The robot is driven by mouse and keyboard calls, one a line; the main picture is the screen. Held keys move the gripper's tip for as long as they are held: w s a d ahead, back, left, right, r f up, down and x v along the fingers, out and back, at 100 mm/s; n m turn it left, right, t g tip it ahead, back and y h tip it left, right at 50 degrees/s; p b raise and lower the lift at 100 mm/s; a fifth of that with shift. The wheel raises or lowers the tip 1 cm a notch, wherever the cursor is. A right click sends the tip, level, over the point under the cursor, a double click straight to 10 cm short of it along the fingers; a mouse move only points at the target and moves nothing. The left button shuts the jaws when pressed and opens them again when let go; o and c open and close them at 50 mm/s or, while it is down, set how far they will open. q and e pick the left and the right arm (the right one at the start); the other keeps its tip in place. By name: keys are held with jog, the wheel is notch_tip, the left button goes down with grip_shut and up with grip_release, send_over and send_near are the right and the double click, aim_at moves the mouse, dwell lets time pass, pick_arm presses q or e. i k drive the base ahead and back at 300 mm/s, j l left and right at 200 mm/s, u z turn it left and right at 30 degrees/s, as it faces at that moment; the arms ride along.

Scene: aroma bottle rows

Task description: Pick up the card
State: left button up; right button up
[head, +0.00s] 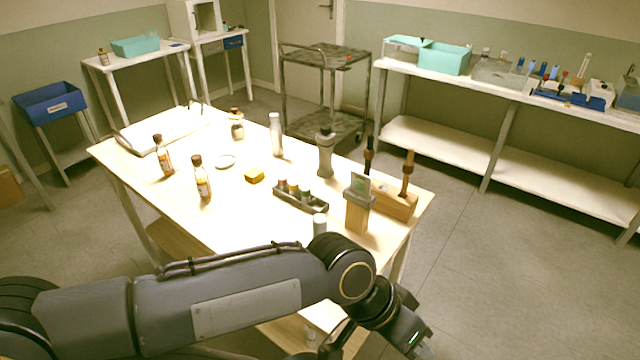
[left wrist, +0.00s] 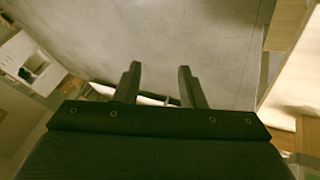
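A small grey-green panel (head: 361,186), possibly the card, stands upright at the top of a wooden block (head: 357,218) near the table's front right corner. It is too small to be sure of. My left arm crosses the front of the head view, and its gripper hangs past the table's near right edge, at the bottom of the picture. In the left wrist view my left gripper (left wrist: 159,84) has its two fingers apart with nothing between them, over bare floor. The card is not recognisable in that view. My right gripper is not in view.
On the table (head: 228,208), a vial rack (head: 301,199), white cylinder (head: 320,225) and wooden holder (head: 397,203) with dark upright pieces stand near the block. The floor right is clear.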

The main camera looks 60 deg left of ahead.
aim_at(360, 184)
jog(key=i+u, duration=0.1)
jog(key=u, duration=0.35)
jog(key=i+u, duration=0.15)
jog(key=u, duration=0.3)
jog(key=i+l+u, duration=0.1)
jog(key=u, duration=0.35)
jog(key=i+l+u, duration=0.1)
jog(key=u, duration=0.35)
jog(key=l+u, duration=0.15)
jog(key=u, duration=0.35)
jog(key=i+l+u, duration=0.1)
jog(key=u, duration=0.35)
jog(key=i+l+u, duration=0.1)
jog(key=u, duration=0.35)
jog(key=i+l+u, duration=0.1)
jog(key=l+u, duration=0.55)
jog(key=u, duration=0.2)
